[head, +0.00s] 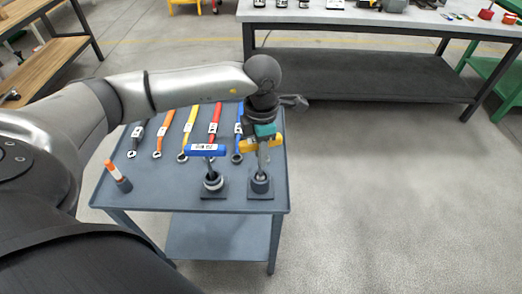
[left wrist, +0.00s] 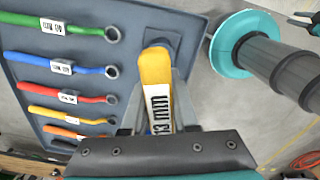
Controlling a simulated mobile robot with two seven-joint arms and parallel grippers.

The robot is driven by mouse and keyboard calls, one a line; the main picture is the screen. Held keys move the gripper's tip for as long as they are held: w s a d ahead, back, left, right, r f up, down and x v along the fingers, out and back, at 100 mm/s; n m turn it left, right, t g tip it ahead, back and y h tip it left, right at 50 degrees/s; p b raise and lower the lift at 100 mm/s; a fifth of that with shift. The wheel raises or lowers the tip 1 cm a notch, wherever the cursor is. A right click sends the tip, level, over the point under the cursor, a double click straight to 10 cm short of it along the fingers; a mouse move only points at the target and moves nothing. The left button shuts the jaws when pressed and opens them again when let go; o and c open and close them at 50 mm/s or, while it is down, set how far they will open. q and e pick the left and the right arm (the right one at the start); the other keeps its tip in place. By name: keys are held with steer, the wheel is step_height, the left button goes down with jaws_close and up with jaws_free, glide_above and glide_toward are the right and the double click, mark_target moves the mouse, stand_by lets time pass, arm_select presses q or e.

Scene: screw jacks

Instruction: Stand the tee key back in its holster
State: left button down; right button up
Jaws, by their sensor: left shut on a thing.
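The tee key (head: 247,147) has a yellow crossbar handle and a grey shaft. My left gripper (head: 263,140) is shut on the handle from above, at the near right of the grey cart. The shaft runs down to the dark holster (head: 260,185) on a square plate. How deep it sits there I cannot tell. In the left wrist view the yellow handle (left wrist: 157,68), with a "13 mm" label, lies between the fingers and hides most of the holster. A small dark and teal part at that view's upper right edge may be my right gripper, too unclear to judge.
A blue-handled tee key (head: 206,150) stands in a neighbouring holster (head: 213,183), close on the left. Several coloured ring spanners, including a red one (head: 214,122), lie behind. Floor right of the cart is clear.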

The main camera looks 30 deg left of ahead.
arm_select(q)
steer(key=shift+f+b, duration=0.95)
steer(key=shift+f, duration=0.3)
steer(key=c, duration=0.6)
jaws_free()
